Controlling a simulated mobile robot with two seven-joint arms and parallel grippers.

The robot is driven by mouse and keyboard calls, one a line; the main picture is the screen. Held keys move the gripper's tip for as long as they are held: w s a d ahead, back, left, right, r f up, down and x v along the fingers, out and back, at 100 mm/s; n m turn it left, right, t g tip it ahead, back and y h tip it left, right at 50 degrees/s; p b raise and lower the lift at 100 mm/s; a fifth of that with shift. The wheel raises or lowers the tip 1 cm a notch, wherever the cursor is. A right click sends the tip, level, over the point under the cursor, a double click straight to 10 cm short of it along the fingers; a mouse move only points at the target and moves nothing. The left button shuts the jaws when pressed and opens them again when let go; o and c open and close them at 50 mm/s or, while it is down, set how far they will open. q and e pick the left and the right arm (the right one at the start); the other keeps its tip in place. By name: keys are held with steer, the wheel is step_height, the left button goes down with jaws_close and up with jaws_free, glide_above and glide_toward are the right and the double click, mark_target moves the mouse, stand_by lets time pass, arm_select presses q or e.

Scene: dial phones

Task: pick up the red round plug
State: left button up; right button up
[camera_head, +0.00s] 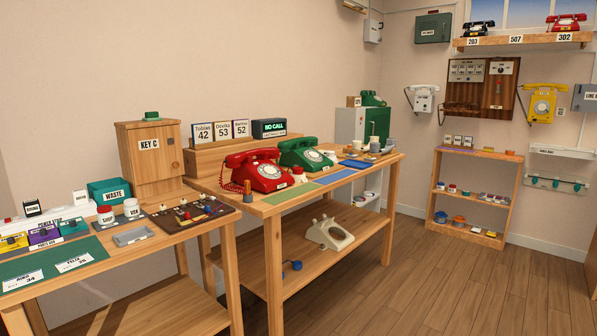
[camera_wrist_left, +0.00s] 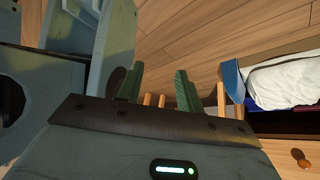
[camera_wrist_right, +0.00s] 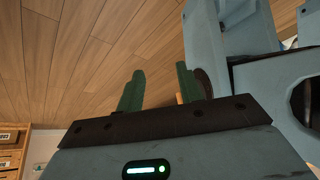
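I cannot single out a red round plug with certainty in the head view. A dark board (camera_head: 194,215) on the near table carries several small coloured pieces, too small to tell their shapes. Neither gripper shows in the head view. In the left wrist view my left gripper (camera_wrist_left: 158,88) has its two green fingers apart with nothing held between them. In the right wrist view my right gripper (camera_wrist_right: 159,88) also has its fingers apart and is empty, above the wooden floor.
The near table (camera_head: 155,246) also bears labelled jars, a teal waste bin (camera_head: 109,191) and a key cabinet (camera_head: 150,160). A red phone (camera_head: 262,172) and a green phone (camera_head: 306,154) stand on the second table. A low shelf (camera_head: 468,198) stands farther right. The floor (camera_head: 440,285) before it is clear.

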steer(key=shift+s+f, duration=0.1)
steer(key=shift+s, duration=0.1)
